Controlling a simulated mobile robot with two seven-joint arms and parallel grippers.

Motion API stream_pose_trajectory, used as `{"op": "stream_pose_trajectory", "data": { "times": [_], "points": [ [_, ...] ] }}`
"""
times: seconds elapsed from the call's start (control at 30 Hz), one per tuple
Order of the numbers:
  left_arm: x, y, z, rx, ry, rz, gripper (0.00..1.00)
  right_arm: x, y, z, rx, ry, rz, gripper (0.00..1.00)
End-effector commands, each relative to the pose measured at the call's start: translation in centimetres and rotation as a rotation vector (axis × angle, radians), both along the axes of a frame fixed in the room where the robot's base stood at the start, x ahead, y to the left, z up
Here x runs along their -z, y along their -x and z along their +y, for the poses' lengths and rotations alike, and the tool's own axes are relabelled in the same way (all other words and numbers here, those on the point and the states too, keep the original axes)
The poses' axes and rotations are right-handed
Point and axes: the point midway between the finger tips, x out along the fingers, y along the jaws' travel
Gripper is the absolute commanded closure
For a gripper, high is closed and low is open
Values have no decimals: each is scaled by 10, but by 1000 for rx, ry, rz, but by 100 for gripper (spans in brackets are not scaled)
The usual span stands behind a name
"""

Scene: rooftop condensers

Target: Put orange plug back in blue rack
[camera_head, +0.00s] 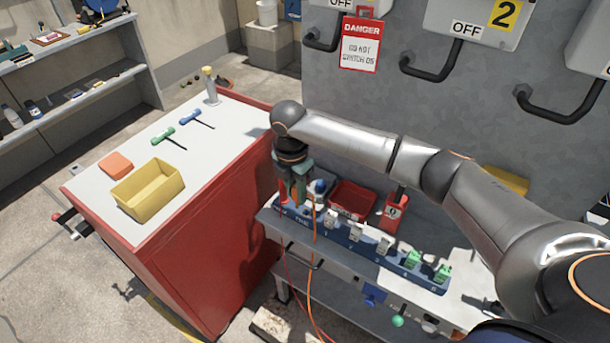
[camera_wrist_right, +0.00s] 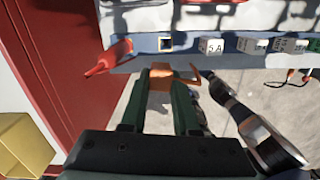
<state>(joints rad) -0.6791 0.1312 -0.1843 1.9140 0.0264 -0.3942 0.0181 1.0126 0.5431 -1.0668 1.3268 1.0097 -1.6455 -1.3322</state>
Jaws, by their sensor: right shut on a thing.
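My right gripper (camera_head: 296,192) is over the left end of the blue rack (camera_head: 334,238). In the wrist view its green fingers (camera_wrist_right: 168,88) are shut on the orange plug (camera_wrist_right: 160,83). The plug appears apart from the rack, just short of its edge in that view. The blue rack (camera_wrist_right: 140,46) shows an empty square socket (camera_wrist_right: 166,43) there, between a red plug (camera_wrist_right: 108,60) and a white block marked 5A (camera_wrist_right: 210,46). An orange cord (camera_head: 311,275) hangs below the gripper in the head view. The fingers hide most of the plug there. My left gripper is out of view.
White and green blocks (camera_head: 413,259) sit along the rack. A red bin (camera_head: 352,198) and a red lockout piece (camera_head: 394,210) stand behind it. A red cabinet (camera_head: 205,250) with a yellow tray (camera_head: 148,190) is to the left. Switch handles (camera_head: 435,70) project from the grey panel.

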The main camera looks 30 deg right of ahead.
Motion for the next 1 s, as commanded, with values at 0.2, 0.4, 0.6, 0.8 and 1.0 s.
{"op": "stream_pose_trajectory", "data": {
  "times": [0.2, 0.4, 0.6, 0.8, 1.0],
  "points": [
    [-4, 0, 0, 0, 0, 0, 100, -26, 0, -24, -123, 78, -42, 100],
    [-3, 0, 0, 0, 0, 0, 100, -15, 0, -24, -129, 79, -43, 100],
    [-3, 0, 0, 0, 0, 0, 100, 5, 0, -24, -128, 79, -42, 100],
    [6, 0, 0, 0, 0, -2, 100, 26, 0, -24, -128, 78, -45, 100],
    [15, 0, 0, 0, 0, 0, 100, 34, 0, -24, -127, 78, -46, 100]
  ]
}}
